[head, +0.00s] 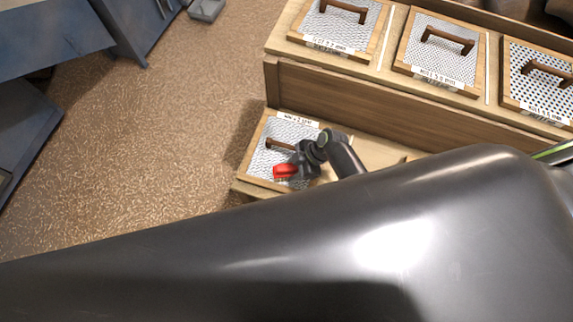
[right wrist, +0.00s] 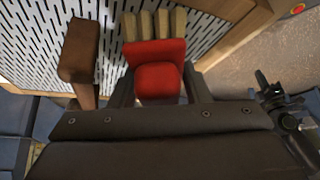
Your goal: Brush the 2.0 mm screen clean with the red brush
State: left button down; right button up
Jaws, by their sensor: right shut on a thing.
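A wood-framed screen with a metal mesh of small slots (head: 262,167) lies on the lower shelf in the head view. Its label is too small to read surely. Its brown handle (head: 277,144) stands up from the mesh. My right gripper (head: 293,166) is over this screen, shut on the red brush (head: 284,171). In the right wrist view the red brush (right wrist: 158,70) sits between the fingers, its tan bristles pointing at the slotted mesh (right wrist: 215,25). The screen's handle (right wrist: 80,50) is close at the left of the brush. I cannot tell whether the bristles touch the mesh. I cannot see my left gripper surely.
Three more framed screens with handles lie on the upper shelf: one at left (head: 340,22), one in the middle (head: 440,52), one at right (head: 540,82). A wooden riser board (head: 350,97) stands behind the lower screen. Open floor (head: 160,140) lies to the left. My dark arm hides the foreground.

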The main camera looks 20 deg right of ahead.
jog(key=shift+s+d, duration=0.15)
jog(key=shift+d, duration=0.1)
jog(key=shift+r, duration=0.1)
jog(key=shift+a, duration=0.1)
jog(key=shift+r, duration=0.15)
notch_tip(320, 180, up, 6)
jog(key=p, duration=0.5)
jog(key=shift+p, duration=0.3)
notch_tip(320, 180, up, 3)
jog(key=p, duration=0.3)
